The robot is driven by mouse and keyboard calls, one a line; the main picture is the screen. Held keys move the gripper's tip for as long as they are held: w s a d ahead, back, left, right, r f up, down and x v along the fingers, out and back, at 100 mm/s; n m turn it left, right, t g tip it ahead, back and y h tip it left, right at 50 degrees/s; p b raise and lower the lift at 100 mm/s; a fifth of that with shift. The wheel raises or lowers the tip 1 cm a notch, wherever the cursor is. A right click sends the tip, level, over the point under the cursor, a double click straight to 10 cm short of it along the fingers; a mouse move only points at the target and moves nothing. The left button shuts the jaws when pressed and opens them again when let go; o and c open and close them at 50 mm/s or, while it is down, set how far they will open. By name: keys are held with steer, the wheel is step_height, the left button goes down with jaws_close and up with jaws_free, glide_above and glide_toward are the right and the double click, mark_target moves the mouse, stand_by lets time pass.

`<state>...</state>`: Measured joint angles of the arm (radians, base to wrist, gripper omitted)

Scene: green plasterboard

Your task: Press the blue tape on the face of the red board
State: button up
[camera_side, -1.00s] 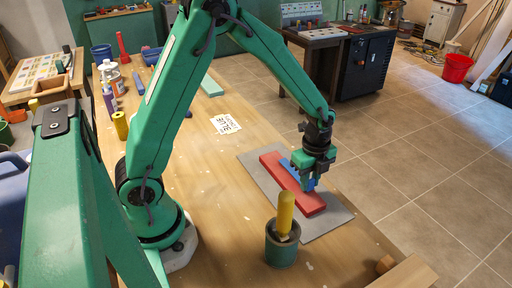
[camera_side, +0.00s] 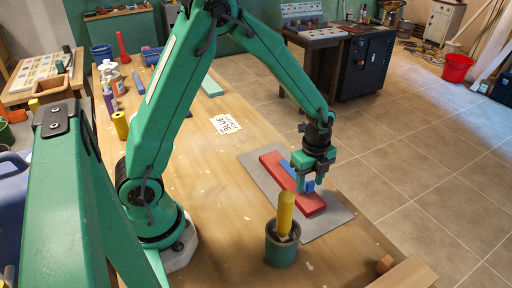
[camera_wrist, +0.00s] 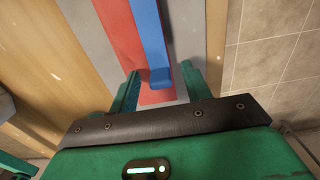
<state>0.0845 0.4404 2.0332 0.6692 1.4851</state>
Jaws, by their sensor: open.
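The red board (camera_side: 311,204) lies flat on a grey mat (camera_side: 335,218); it also shows in the wrist view (camera_wrist: 118,30). The blue tape (camera_side: 286,165) is a long strip running lengthwise along the board, toward its right side in the wrist view (camera_wrist: 148,30). Its near end (camera_wrist: 160,78) looks like a thicker blue block. My gripper (camera_side: 309,185) is over the near half of the board. Its jaws are open, one finger on either side of the tape's near end in the wrist view (camera_wrist: 160,86). I cannot tell whether the whole strip touches the board.
A green pot (camera_side: 281,248) with a yellow-handled tool (camera_side: 285,212) stands close in front of the board. A printed card (camera_side: 225,124) lies behind. A small wooden block (camera_side: 384,264) is near the table's right edge. Bottles and a yellow roll (camera_side: 121,126) stand at left.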

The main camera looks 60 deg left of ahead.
steer(key=shift+r, duration=0.15)
step_height(320, 180, up, 7)
steer(key=shift+r, duration=0.25)
steer(key=shift+r, duration=0.1)
stand_by(0.7)
steer(key=s+a+r+n+t, duration=0.1)
steer(key=s+r+n+t, duration=0.1)
steer(key=s+r+n, duration=0.4)
steer(key=s+a+r+n+t, duration=0.2)
steer(key=s+r+n, duration=0.5)
steer(key=s+n, duration=0.5)
steer(key=shift+a+r+t, duration=0.2)
steer(key=shift+t, duration=0.6)
